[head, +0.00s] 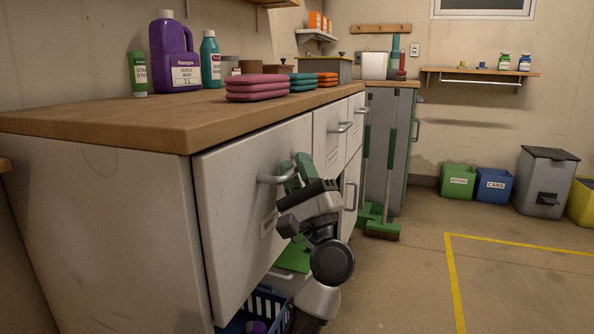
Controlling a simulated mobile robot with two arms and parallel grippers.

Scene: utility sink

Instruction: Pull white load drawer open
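The white drawer front (235,215) is the large pale panel at the near end of the cabinet, under the wooden counter. It has a metal bar handle (270,179) and a partly hidden label. My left gripper (296,171) is at the right part of this handle, with its two green fingertips close together there. The fingers and wrist hide that part of the bar, so I cannot tell whether they are closed around it. The panel stands close to the cabinet body, with no clear opening at its top. My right gripper is not in view.
Purple and teal bottles and folded cloths (258,88) stand on the wooden counter (130,115). A blue basket (262,308) sits below the panel. A green broom (382,230) leans farther along the cabinet. The floor to the right, with yellow lines, is clear.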

